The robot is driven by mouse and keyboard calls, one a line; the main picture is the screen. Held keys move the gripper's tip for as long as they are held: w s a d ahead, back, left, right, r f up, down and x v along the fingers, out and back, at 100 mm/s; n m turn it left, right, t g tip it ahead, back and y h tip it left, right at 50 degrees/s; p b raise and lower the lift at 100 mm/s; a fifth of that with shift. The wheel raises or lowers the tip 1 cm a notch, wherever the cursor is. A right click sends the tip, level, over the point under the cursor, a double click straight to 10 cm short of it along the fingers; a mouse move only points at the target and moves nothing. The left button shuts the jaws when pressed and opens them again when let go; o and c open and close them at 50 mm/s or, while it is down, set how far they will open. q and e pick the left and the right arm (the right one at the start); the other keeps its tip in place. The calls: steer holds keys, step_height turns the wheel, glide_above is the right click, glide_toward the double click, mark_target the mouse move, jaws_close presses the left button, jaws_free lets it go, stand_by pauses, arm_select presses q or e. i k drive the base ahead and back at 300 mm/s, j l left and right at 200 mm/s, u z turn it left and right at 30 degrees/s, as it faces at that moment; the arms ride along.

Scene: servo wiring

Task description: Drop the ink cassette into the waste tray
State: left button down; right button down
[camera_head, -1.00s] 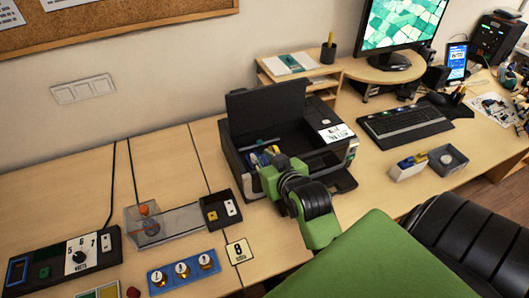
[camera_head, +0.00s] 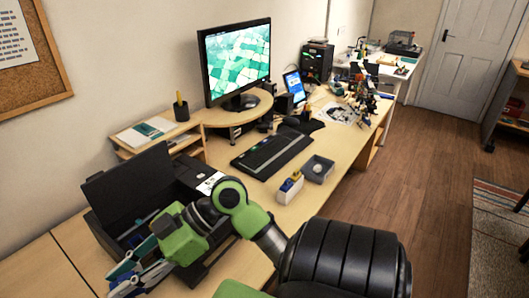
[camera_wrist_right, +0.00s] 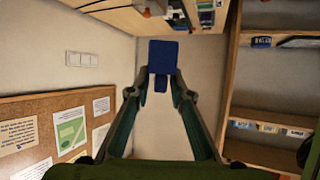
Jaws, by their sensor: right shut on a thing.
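The ink cassette (camera_wrist_right: 163,58) is a blue block between the fingertips of my right gripper (camera_wrist_right: 160,90) in the right wrist view. My right gripper also shows in the head view (camera_head: 124,278), at the lower left, in front of the open printer (camera_head: 205,180). Its fingers point left and down, and the cassette is hard to make out there. The waste tray is most likely the small grey open tray (camera_head: 318,169), right of the printer and well apart from the gripper. My left gripper is not in view.
A white holder (camera_head: 290,188) with blue and yellow items stands just left of the grey tray. A keyboard (camera_head: 272,153) lies behind them. The printer's lid (camera_head: 128,185) stands raised. Bare desk shows between the printer and the holder.

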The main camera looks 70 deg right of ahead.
mark_target(322, 166)
steer(key=z, duration=2.55)
